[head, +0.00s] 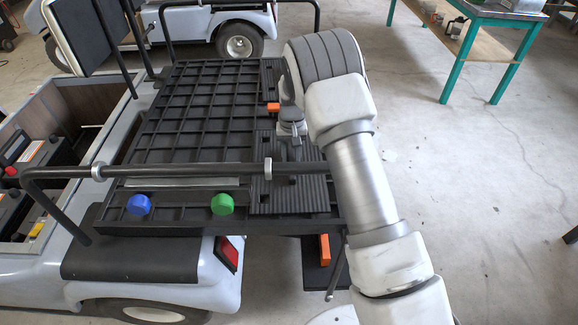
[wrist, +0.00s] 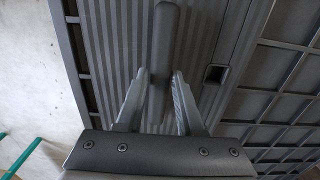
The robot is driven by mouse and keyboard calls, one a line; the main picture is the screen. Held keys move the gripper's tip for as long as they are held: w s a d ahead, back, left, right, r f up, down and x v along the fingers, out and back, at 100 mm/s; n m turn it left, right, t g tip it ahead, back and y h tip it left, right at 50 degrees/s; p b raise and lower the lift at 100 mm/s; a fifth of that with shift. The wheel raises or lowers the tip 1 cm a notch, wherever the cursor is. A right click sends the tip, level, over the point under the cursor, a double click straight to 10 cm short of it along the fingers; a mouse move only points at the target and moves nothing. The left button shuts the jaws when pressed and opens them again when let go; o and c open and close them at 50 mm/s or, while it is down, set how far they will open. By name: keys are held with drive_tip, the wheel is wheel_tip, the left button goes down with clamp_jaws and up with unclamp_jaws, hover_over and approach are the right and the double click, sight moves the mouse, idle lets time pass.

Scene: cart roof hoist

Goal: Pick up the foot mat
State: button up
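A dark ribbed panel, which looks like the foot mat (head: 290,199), lies along the right side of the black grid platform. My gripper (head: 293,146) is above this panel, pointing down, and partly hidden by my arm in the head view. In the wrist view the ribbed panel (wrist: 115,45) fills the middle. A dark rounded bar (wrist: 166,30) passes between the two grey fingers of my gripper (wrist: 160,75). The fingers are apart on either side of the bar. Whether they touch it is hard to see.
The black grid platform (head: 195,105) sits on a cart, with a black rail (head: 215,169) crossing it near the front. Blue (head: 139,204) and green (head: 222,204) knobs are on its front edge. A teal-legged table (head: 507,60) stands back right.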

sight(291, 158)
clamp_jaws()
drive_tip(key=shift+r, duration=0.2)
drive_tip(key=shift+r, duration=0.2)
wheel_tip(291, 158, up, 4)
drive_tip(key=shift+w+p, duration=0.1)
drive_tip(key=shift+p, duration=0.5)
drive_tip(key=w+d+r+p, duration=0.2)
drive_tip(key=w+r, duration=0.4)
drive_tip(key=w, duration=0.5)
drive_tip(key=shift+r, duration=0.4)
drive_tip(key=shift+w+d, duration=0.15)
